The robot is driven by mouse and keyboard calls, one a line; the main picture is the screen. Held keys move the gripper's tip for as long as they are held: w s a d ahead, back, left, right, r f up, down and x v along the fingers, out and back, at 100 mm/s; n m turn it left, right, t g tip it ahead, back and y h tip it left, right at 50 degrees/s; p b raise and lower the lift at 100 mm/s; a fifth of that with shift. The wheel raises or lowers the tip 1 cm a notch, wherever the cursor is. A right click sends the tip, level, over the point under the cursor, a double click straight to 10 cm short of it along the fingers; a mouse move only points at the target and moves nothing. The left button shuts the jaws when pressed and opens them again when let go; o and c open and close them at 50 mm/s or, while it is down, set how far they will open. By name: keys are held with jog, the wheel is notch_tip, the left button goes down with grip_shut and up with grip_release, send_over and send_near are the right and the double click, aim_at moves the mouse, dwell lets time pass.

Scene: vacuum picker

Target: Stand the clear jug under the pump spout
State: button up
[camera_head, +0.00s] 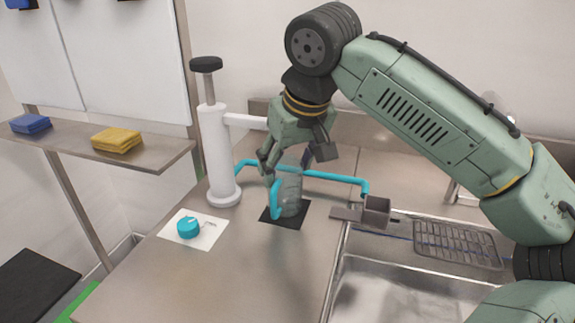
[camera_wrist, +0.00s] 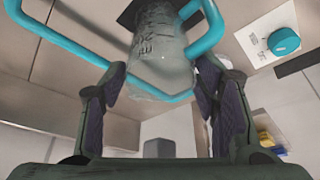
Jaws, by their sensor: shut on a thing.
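The clear jug (camera_head: 291,190) with a cyan handle (camera_head: 275,200) is upright at the black square mat (camera_head: 270,217); I cannot tell whether it rests on it or hangs just above. My gripper (camera_head: 293,162) comes down from above, its fingers on either side of the jug's upper part. In the wrist view the jug (camera_wrist: 158,55) is between the fingers of my gripper (camera_wrist: 160,88), its handle (camera_wrist: 212,35) to the right. The white pump (camera_head: 217,150) with a black knob stands left of the jug. Its spout arm (camera_head: 246,121) reaches right; its end is hidden behind my gripper.
A cyan bar (camera_head: 335,177) runs from near the pump past the jug to a grey metal block (camera_head: 376,211) by the sink (camera_head: 400,290). A cyan lidded piece (camera_head: 188,227) lies on a white card (camera_head: 210,237). The front counter is clear.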

jog(key=shift+f, duration=0.2)
jog(key=o, duration=1.3)
jog(key=shift+o, duration=0.2)
jog(key=shift+r, duration=0.3)
jog(key=v, duration=1.2)
jog(key=shift+b, duration=0.3)
jog(key=shift+f, duration=0.1)
